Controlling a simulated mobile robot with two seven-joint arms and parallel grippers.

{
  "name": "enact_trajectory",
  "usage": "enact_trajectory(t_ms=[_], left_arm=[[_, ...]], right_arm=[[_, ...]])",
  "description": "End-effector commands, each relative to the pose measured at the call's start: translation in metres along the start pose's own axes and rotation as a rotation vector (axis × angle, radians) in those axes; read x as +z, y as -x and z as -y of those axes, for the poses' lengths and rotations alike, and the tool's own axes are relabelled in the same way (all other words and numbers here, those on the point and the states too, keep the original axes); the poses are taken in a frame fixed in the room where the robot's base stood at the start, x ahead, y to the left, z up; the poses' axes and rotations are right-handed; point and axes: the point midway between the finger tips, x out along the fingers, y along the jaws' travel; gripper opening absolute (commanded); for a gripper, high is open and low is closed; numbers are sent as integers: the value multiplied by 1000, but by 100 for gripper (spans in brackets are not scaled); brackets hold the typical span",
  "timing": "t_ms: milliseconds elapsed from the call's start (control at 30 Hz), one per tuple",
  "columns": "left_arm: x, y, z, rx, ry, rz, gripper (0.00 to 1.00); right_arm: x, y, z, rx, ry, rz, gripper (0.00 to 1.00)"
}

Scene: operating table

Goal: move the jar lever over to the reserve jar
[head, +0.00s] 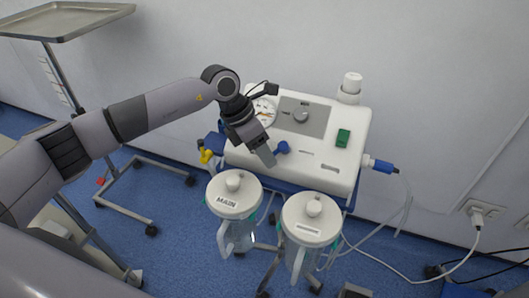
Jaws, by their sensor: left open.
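A white suction unit (325,172) stands against the wall with two lidded jars hanging in front. The left jar (234,196) is labelled MAIN. The right jar (311,220) has a label too small to read; by its place it seems to be the reserve jar. A small blue lever (283,147) shows on the unit's front, above and between the jars. My left gripper (266,155) is open, pointing down just left of this lever. Its fingers hide part of the panel, and I cannot tell whether they touch the lever. My right gripper is out of view.
A yellow fitting (206,156) sticks out at the unit's left side. The unit carries a round gauge (264,111), a grey knob (302,115) and a green switch (343,137). A metal tray stand (66,21) is at upper left. Cables trail over the blue floor at right.

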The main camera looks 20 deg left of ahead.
Motion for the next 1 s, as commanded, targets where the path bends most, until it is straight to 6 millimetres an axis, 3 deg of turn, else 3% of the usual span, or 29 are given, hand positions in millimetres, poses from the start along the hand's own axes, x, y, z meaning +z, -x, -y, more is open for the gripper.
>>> enact_trajectory(t_ms=[333, 367, 467, 500, 1000], left_arm=[[0, -7, 0, 0, 0, 2, 44], [0, -7, 0, 0, 0, 2, 37], [0, -7, 0, 0, 0, 2, 4], [0, -7, 0, 0, 0, 2, 0], [-1, -9, 4, -11, 84, 58, 0]], right_arm=[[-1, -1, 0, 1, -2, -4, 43], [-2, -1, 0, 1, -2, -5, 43], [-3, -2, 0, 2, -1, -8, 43], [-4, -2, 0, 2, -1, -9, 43], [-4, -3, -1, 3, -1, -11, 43]])
